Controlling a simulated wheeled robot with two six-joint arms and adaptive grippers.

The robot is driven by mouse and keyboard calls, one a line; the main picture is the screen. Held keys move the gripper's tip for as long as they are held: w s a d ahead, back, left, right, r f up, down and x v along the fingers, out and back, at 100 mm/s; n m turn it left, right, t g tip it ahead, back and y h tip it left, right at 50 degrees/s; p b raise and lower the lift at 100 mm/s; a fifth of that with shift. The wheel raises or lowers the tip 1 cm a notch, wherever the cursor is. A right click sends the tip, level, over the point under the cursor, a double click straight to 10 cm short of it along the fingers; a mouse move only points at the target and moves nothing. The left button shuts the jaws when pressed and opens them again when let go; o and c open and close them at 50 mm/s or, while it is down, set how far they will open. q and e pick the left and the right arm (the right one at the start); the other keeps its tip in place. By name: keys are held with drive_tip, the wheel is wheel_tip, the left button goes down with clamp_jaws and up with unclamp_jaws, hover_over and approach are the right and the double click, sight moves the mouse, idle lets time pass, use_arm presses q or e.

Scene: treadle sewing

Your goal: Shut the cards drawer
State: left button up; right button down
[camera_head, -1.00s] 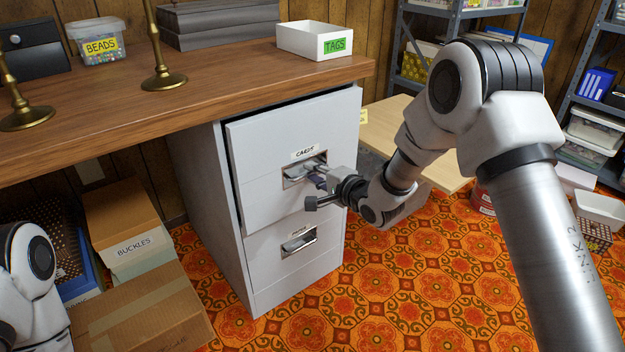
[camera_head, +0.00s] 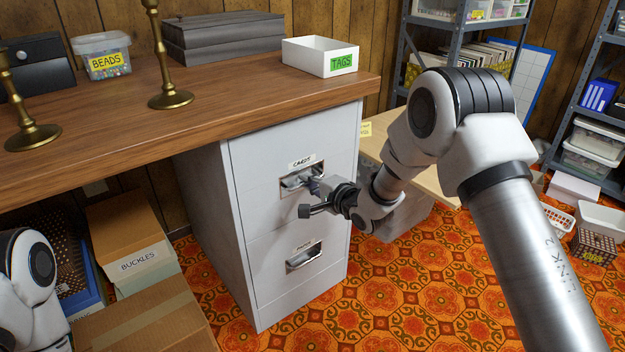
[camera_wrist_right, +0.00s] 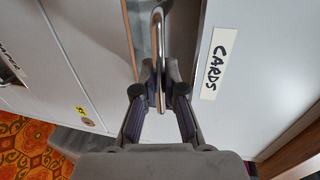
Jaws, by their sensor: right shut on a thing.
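The cards drawer (camera_head: 262,168) is the upper drawer of a light grey cabinet under the wooden worktop. Its front looks about flush with the cabinet, in line with the lower drawer (camera_head: 270,262). Its CARDS label also shows in the right wrist view (camera_wrist_right: 215,65). My right gripper (camera_head: 314,186) is at the cards drawer's handle. In the right wrist view its two fingers (camera_wrist_right: 160,90) are shut on the metal handle bar (camera_wrist_right: 158,45). My left gripper is not in view; only part of my left arm shows at the lower left.
The worktop (camera_head: 225,105) holds a white TAGS box (camera_head: 310,58), a BEADS tub (camera_head: 104,58) and brass candlesticks (camera_head: 170,98). A BUCKLES box (camera_head: 135,240) and a cardboard box (camera_head: 160,315) stand left of the cabinet. Patterned floor lies clear in front.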

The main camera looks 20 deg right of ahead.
drive_tip(key=shift+w+r, duration=0.1)
drive_tip(key=shift+r, duration=0.05)
drive_tip(key=c, duration=1.6)
unclamp_jaws()
drive_tip(key=shift+o, duration=0.4)
drive_tip(key=shift+w+a, duration=0.1)
drive_tip(key=shift+w, duration=0.05)
drive_tip(key=v, duration=1.2)
drive_tip(key=shift+f, duration=0.2)
